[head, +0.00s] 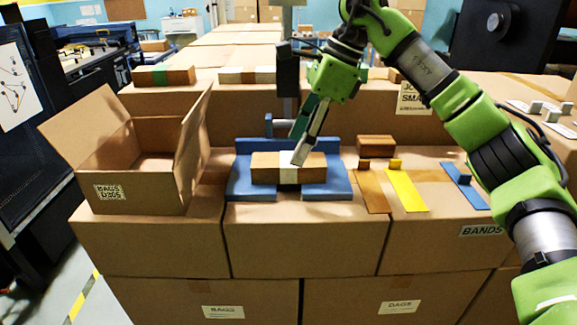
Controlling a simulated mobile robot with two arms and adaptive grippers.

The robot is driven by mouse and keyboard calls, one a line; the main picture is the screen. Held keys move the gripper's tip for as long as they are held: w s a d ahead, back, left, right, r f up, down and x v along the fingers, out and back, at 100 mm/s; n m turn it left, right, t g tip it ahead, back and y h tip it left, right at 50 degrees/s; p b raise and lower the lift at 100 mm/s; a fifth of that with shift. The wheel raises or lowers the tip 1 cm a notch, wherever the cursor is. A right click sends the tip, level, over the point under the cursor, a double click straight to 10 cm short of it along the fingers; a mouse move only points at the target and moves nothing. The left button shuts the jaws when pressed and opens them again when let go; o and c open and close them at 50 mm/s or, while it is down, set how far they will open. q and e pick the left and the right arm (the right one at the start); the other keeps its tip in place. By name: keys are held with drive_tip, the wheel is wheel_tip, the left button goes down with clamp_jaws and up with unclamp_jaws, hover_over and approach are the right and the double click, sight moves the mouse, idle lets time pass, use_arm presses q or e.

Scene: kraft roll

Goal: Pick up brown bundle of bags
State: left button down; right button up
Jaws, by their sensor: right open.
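A brown bundle of bags (265,167) with a white band around its middle lies in a blue holder (240,186) on the centre front box. My right gripper (297,150) reaches down from the upper right, fingers pointing at the bundle. It is open, and one fingertip overlaps the white band in the picture. I cannot tell whether it touches. The fingers partly hide the bundle's back edge. Another brown bundle (376,145) sits to the right, behind the strips. My left gripper is not in view.
An open carton (138,200) with a label stands at left. Brown (370,190), yellow (407,190) and blue (466,188) strips lie at right. Banded bundles (163,76) lie on the back row of boxes. A grey post (288,80) rises behind the holder. The front box edge is clear.

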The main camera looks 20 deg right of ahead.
sight(289, 158)
drive_tip(key=p+x, duration=0.2)
drive_tip(key=x, duration=0.2)
drive_tip(key=shift+a, duration=0.1)
drive_tip(key=shift+w+a+f, duration=0.2)
drive_tip(key=shift+f, duration=0.4)
drive_tip(key=c, duration=1.3)
